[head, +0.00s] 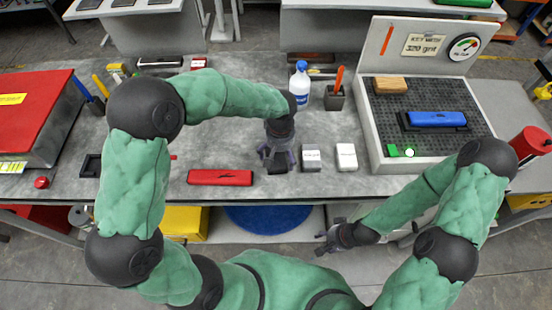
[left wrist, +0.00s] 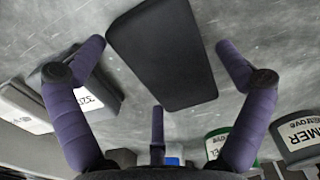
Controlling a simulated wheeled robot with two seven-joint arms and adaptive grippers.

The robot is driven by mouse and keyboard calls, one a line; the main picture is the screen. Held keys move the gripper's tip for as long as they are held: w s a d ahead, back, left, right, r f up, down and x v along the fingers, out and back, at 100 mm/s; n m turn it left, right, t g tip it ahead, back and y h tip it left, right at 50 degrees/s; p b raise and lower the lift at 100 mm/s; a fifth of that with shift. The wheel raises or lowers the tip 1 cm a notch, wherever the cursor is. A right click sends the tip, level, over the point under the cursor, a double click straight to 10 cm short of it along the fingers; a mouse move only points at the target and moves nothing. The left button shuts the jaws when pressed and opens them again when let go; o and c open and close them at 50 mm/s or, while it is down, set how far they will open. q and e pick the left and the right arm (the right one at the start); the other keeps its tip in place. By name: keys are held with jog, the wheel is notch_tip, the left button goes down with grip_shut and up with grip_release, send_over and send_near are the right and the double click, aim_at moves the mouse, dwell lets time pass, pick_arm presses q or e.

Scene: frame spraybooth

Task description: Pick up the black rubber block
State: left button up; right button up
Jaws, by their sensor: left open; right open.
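The black rubber block (left wrist: 165,55) lies flat on the grey bench top. In the left wrist view it is seen between the spread purple fingers of my left gripper (left wrist: 160,44), with a gap on each side. In the head view the block (head: 264,168) is partly hidden under my left gripper (head: 277,155), which points down over it. My left gripper is open and holds nothing. My right gripper (head: 325,243) is open and empty, low in front of the bench's front edge.
A grey block with a white label (head: 311,158) and a white block (head: 346,157) stand close to the right. A red block (head: 220,177) lies to the left. A blue-labelled bottle (head: 300,86) and dark holder (head: 335,98) stand behind. A perforated tray station (head: 375,150) is at right.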

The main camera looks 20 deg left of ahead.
aim_at(281, 155)
pick_arm(q)
jog(key=shift+f, duration=0.25)
jog(key=c, duration=1.1)
jog(key=shift+r, duration=0.15)
jog(key=shift+c, duration=0.2)
jog(key=shift+r, duration=0.2)
notch_tip(281, 155, up, 3)
jog(key=shift+d+r+p, duration=0.1)
jog(key=shift+p, duration=0.45)
jog(key=s+d+r+p, duration=0.3)
jog(key=s+d+r, duration=0.5)
jog(key=d, duration=0.3)
jog(key=shift+s+r, duration=0.25)
jog(key=shift+r, duration=0.35)
